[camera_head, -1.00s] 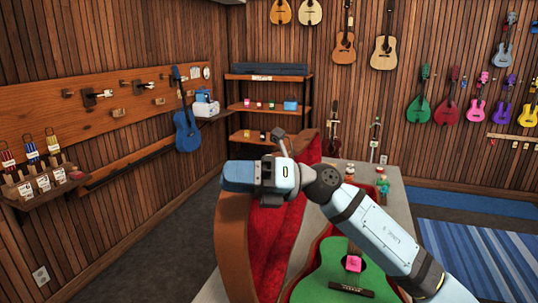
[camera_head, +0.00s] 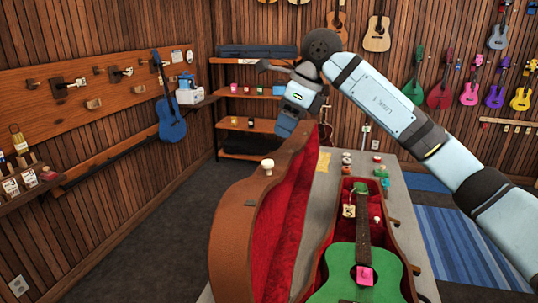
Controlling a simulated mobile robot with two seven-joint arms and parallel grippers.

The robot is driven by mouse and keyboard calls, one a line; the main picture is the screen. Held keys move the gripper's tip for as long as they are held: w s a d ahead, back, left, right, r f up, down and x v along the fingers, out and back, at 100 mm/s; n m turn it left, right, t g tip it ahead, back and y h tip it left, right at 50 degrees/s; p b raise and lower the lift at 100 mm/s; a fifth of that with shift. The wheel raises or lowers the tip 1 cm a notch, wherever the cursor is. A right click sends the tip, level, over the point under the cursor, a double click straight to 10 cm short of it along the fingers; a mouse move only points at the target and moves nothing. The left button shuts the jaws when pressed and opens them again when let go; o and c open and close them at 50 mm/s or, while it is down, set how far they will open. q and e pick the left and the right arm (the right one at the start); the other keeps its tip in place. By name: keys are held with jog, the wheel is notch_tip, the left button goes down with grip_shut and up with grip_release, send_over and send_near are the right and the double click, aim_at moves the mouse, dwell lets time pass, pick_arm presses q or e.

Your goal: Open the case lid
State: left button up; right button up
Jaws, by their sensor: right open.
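The brown case (camera_head: 228,235) lies on the grey counter, its lid standing up on the left side with the red lining (camera_head: 288,215) showing. A green ukulele (camera_head: 362,265) lies in the red-lined body, with a tag at its headstock and a pink square on it. The near end of the case is cut off by the frame. My right gripper (camera_head: 268,67) is above and behind the far end of the lid, apart from it, open and empty. Its fingers look small and dark. My left gripper is out of view.
A pale knob-like object (camera_head: 267,165) shows at the lid's edge. A blue ukulele (camera_head: 171,112) hangs on the left wall. The floor at left is clear.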

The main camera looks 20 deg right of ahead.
aim_at(271, 161)
jog(key=p+x, duration=0.1)
jog(key=x, duration=0.8)
jog(key=shift+w+f+p, duration=0.1)
jog(key=shift+w+p, duration=0.05)
jog(key=shift+p, duration=0.2)
jog(key=shift+w+a+f, duration=0.1)
jog(key=shift+w+f, duration=0.1)
jog(key=shift+f, duration=0.2)
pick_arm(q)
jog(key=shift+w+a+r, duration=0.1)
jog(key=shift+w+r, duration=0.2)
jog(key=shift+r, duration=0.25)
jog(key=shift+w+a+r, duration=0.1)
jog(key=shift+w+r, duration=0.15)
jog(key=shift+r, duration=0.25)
pick_arm(e)
jog(key=shift+c, duration=0.5)
grip_shut()
jog(key=shift+s+d, duration=0.1)
jog(key=shift+d, duration=0.1)
pick_arm(q)
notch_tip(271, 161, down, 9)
jog(key=b, duration=1)
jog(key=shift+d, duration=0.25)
pick_arm(e)
jog(key=s+d+t+y, duration=0.2)
jog(key=s+d+y, duration=0.1)
jog(key=s+d, duration=0.4)
jog(key=shift+d+r, duration=0.3)
jog(key=shift+d, duration=1.55)
